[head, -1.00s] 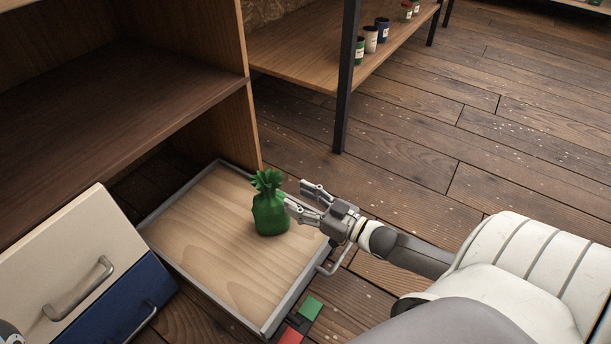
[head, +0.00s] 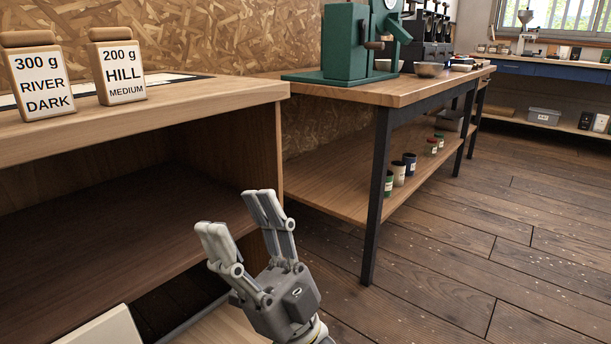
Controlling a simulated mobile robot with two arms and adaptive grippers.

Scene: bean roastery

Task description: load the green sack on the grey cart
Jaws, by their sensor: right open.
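My right gripper (head: 244,222) is in the lower middle of the head view, pointing up, with its fingers apart and nothing between them. It is in front of the open wooden cabinet (head: 140,130). The green sack is not in view now. A corner of the wood-bottomed tray or drawer (head: 222,328) shows below the gripper at the bottom edge; the rest is out of frame or hidden. I see no grey cart. My left gripper is not in view.
Two labelled jars, River Dark (head: 40,85) and Hill Medium (head: 119,74), stand on the cabinet top. A workbench (head: 400,92) with a green machine (head: 346,45) stands behind. Small cans (head: 399,173) are on its lower shelf. The floor (head: 470,235) at right is clear.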

